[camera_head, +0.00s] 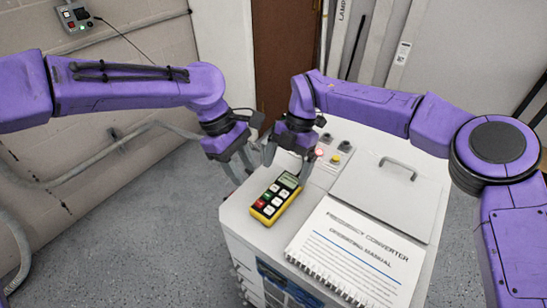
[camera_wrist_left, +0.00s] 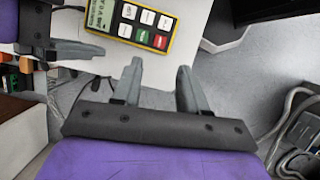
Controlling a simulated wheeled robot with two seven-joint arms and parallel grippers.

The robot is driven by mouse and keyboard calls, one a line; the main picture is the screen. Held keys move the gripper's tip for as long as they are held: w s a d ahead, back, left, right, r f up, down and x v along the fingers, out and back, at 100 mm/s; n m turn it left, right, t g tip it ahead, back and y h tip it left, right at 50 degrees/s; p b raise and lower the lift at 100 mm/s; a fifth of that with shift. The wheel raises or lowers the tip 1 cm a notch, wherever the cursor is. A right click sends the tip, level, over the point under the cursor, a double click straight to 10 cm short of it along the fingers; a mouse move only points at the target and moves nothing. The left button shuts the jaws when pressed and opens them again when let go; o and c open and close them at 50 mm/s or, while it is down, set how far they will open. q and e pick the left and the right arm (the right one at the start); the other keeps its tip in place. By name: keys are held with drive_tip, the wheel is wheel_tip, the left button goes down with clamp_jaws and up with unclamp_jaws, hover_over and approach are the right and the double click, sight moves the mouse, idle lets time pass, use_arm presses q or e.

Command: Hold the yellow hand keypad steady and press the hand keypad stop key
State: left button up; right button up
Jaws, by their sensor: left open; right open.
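The yellow hand keypad (camera_head: 275,198) lies on the near left part of the white cabinet top (camera_head: 318,194). It has a small green display, white keys, a green key and a red key (camera_wrist_left: 160,42). My left gripper (camera_head: 243,172) is open and empty, beyond and left of the keypad, near the cabinet's edge. In the left wrist view its fingers (camera_wrist_left: 159,66) point toward the keypad (camera_wrist_left: 110,27), which is not between them. My right gripper (camera_head: 286,160) is open and empty, just beyond the keypad's display end. It also shows in the left wrist view (camera_wrist_left: 84,30).
An operating manual (camera_head: 360,254) lies to the right of the keypad, near a grey lid with a handle (camera_head: 398,166). Red and yellow buttons (camera_head: 336,158) sit behind the keypad. A wall box (camera_head: 76,17) hangs at the far left. Grey floor is clear left of the cabinet.

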sight(278, 193)
drive_tip(key=x, duration=0.7)
use_arm(q)
drive_tip(key=shift+w, duration=0.1)
use_arm(e)
drive_tip(key=c, duration=1.3)
use_arm(q)
clamp_jaws()
use_arm(e)
drive_tip(key=shift+c, duration=0.2)
